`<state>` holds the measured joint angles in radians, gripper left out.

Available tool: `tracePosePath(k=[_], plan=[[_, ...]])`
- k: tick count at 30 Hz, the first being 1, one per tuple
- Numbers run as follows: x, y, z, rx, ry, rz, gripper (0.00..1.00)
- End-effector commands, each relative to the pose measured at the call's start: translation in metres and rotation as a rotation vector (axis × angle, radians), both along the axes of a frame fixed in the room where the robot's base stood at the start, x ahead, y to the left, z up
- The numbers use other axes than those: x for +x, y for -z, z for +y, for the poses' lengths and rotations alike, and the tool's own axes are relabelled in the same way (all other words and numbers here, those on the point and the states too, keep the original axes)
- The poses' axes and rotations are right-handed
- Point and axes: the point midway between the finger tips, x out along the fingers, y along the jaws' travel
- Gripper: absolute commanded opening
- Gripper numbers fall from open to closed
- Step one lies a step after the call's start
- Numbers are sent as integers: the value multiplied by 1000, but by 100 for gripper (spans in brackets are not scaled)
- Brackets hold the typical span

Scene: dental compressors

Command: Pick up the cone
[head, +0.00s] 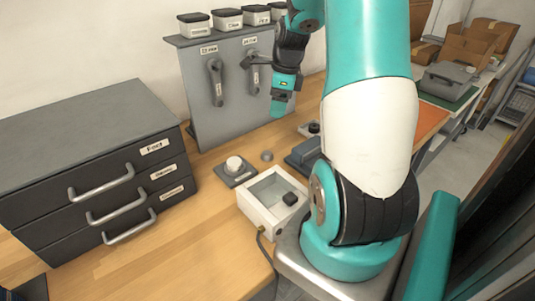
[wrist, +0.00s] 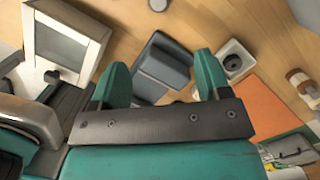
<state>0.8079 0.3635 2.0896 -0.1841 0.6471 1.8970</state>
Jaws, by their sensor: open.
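I cannot make out a cone for certain in either view. My gripper (head: 281,104) hangs over the wooden bench in front of the grey lever panel in the head view. In the wrist view my gripper (wrist: 160,62) shows two teal fingers spread apart. Nothing is held between them. A dark grey box (wrist: 163,58) lies beyond and below the fingers; it also shows in the head view (head: 303,156), partly hidden by my arm. A small white and brown piece (wrist: 301,80) lies at the right of the wrist view; its shape is unclear.
A white box with a window (head: 247,208) and a white knob on a dark plate (head: 235,167) stand on the bench. A dark drawer unit (head: 70,135) is at left. The lever panel (head: 232,110) carries several jars. An orange mat (head: 430,118) and cardboard boxes (head: 465,50) are at right.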

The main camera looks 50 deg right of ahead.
Motion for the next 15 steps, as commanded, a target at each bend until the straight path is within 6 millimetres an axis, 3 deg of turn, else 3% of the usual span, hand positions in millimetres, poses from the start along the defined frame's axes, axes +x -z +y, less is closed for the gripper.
tracePosePath(k=[9,15], plan=[[7,68,6,6,4,6,70],[12,103,9,4,2,5,70]])
